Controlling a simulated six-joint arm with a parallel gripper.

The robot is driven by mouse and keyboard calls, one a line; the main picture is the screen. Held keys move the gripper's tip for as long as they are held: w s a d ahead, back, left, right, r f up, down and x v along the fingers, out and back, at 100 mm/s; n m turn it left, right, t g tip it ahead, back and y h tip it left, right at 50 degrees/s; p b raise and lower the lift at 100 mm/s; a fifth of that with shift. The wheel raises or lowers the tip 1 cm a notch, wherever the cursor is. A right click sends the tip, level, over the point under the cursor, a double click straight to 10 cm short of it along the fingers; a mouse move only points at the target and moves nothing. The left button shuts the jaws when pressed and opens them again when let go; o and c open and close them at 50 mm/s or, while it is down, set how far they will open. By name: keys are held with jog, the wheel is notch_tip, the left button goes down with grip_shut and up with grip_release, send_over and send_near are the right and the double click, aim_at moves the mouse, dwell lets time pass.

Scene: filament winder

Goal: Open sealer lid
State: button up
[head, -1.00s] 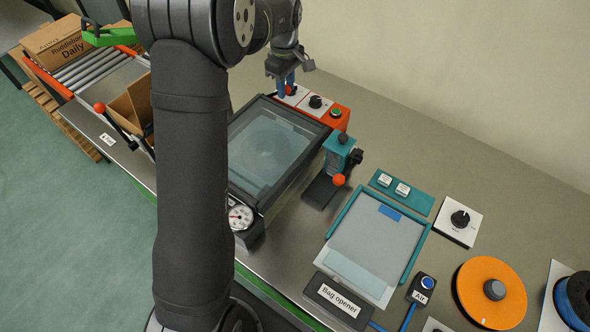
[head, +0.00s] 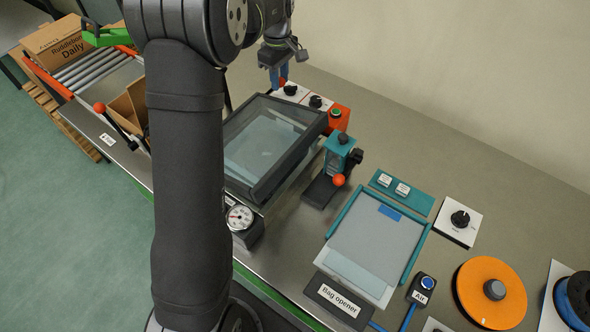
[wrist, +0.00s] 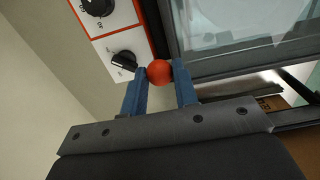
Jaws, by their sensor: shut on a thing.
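The sealer (head: 225,190) stands left of centre in the head view, partly hidden behind my arm. Its lid (head: 318,122), a dark frame around a clear pane, is tilted partly open, with its right side raised and a gap beneath. The lid's frame also shows at the upper right of the wrist view (wrist: 235,62). My gripper (head: 280,80) is at the sealer's far end. In the wrist view its blue fingers (wrist: 160,75) are shut on a red ball knob (wrist: 159,72). How the knob joins the lid is hidden.
White panels with black dials (head: 316,101) and an orange box with a green button (head: 336,113) sit close beside the gripper. A teal device with an orange knob (head: 338,158) stands right of the lid. A gauge (head: 239,217) is at the near corner. Bare bench lies behind.

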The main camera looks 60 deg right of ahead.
jog(key=shift+w+r, duration=0.1)
jog(key=shift+w+r, duration=0.35)
jog(key=shift+w, duration=0.25)
jog(key=shift+w+r, duration=0.35)
jog(key=shift+w, duration=0.2)
jog(key=shift+w+r, duration=0.15)
jog(key=shift+w, duration=0.25)
jog(key=shift+w+r, duration=0.3)
jog(key=shift+w, duration=0.55)
jog(key=shift+w, duration=0.15)
